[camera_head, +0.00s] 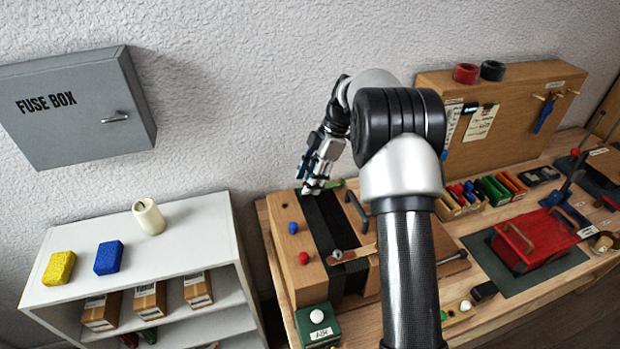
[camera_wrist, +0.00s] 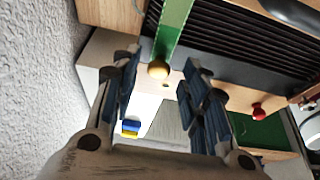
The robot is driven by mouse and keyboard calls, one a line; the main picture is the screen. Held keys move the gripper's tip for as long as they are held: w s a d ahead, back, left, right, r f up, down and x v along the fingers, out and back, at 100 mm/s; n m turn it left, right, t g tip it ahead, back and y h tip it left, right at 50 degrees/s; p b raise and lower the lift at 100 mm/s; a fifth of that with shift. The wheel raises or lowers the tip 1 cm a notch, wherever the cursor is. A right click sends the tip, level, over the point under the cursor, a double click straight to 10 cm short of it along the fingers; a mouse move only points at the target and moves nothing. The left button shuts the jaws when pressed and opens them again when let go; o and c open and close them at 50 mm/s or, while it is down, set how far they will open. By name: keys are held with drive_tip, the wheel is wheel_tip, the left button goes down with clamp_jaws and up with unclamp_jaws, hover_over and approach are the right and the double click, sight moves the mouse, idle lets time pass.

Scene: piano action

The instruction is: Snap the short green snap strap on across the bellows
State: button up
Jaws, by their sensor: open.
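The black ribbed bellows (camera_head: 325,222) lie between wooden boards on the bench and also show in the wrist view (camera_wrist: 225,35). My gripper (camera_head: 312,184) is over their far end.
A green box with a white knob (camera_head: 318,326) stands at the bellows' near end. Blue (camera_head: 293,228) and red (camera_head: 303,258) knobs sit on the left board. A white shelf (camera_head: 190,240) stands left. A red block with a handle (camera_head: 535,238) is on the right.

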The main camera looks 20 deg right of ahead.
sight(326, 186)
drive_tip(key=v, duration=1.2)
